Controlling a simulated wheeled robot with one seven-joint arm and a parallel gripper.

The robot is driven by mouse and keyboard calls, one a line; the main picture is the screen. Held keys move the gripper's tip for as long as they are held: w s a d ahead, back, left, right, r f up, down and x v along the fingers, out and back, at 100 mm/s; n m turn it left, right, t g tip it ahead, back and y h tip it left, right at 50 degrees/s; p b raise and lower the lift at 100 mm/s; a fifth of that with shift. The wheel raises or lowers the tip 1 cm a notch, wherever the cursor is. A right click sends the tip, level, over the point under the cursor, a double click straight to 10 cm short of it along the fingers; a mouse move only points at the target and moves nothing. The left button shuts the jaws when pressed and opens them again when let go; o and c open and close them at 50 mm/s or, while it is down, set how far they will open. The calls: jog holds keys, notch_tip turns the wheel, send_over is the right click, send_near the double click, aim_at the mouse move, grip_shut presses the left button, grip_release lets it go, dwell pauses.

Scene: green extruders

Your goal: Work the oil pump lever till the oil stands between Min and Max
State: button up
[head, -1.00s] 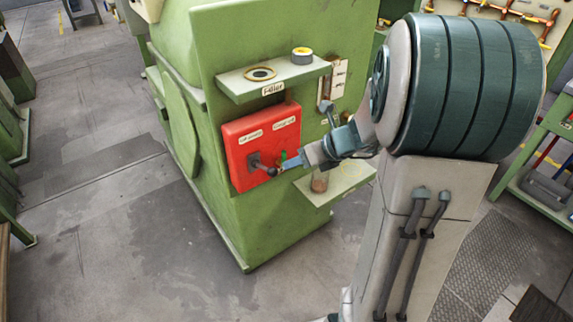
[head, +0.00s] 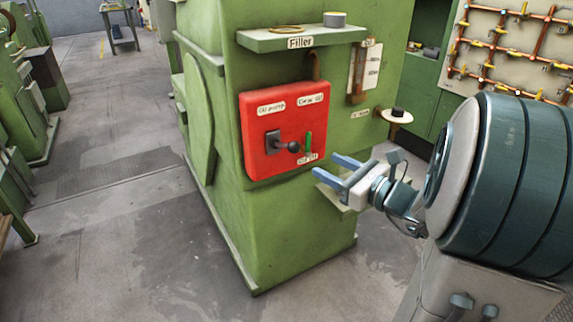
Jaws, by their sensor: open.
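The red pump panel (head: 262,120) is on the front of the green machine. The oil pump lever (head: 288,146), a dark lever with a round knob, sticks out from a dark plate on the panel, under a label that seems to read Oil pump. A small green part (head: 309,141) is right of it. My gripper (head: 330,168) is open and empty, to the right of and a little below the lever, apart from it. The oil gauge (head: 359,82) is a brownish tube by a white scale plate, right of the panel; its oil level is too small to read.
A small round disc with a black knob (head: 397,115) juts out at right. A lower shelf (head: 345,192) is partly behind my gripper. The floor at left is clear.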

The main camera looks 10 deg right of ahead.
aim_at(289, 146)
jog(key=x, duration=0.6)
jog(key=b+x, duration=0.1)
jog(key=x, duration=0.6)
jog(key=shift+w+a+r, duration=0.1)
jog(key=shift+w+r, duration=0.05)
jog(key=shift+w, duration=0.15)
grip_shut()
